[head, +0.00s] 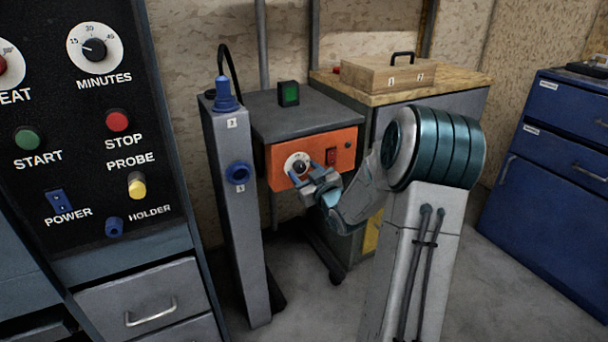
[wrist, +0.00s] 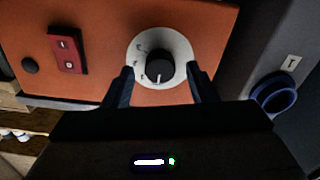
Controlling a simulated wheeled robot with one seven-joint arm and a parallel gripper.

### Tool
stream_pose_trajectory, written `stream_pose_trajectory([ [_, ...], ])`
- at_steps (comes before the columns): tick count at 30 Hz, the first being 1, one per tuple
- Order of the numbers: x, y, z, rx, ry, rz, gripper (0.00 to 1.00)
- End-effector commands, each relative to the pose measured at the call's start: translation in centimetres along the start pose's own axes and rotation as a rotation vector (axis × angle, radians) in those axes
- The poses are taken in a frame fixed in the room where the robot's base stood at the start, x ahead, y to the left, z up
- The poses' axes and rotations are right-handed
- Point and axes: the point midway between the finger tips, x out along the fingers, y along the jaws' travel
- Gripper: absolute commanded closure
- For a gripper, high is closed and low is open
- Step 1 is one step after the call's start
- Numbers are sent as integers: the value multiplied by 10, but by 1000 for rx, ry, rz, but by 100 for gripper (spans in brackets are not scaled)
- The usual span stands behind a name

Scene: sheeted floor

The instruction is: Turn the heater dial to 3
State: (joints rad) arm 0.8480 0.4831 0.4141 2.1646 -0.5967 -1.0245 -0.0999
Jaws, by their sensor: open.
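The heater dial (head: 298,163) is a black knob on a round white scale plate, set in the orange front panel of a grey box (head: 318,150). In the wrist view the dial (wrist: 159,66) shows a white pointer line toward the lower side of the picture; the scale marks are too small to read. My gripper (head: 314,184) is at the panel, just below and right of the dial. In the wrist view my gripper (wrist: 160,88) is open, one finger on each side of the knob, with gaps between fingers and knob.
A red switch (head: 331,156) sits right of the dial. A grey post (head: 232,200) with blue holders stands close on the left. A black control panel (head: 98,120) is further left. A wooden case (head: 380,76) lies on the bench behind. A blue cabinet (head: 545,165) stands right.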

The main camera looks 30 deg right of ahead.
Motion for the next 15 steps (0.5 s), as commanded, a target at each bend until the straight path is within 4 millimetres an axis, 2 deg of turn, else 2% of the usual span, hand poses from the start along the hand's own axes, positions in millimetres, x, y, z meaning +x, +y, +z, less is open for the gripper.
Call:
stream_pose_trajectory([
  [5, 0, 0, 0, 0, 0, 0, 48],
  [6, 0, 0, 0, 0, 0, 0, 54],
  [10, 0, 0, 0, 0, 0, 0, 90],
  [11, 0, 0, 0, 0, 0, 0, 93],
  [15, 0, -2, 0, 2, 0, -1, 93],
])
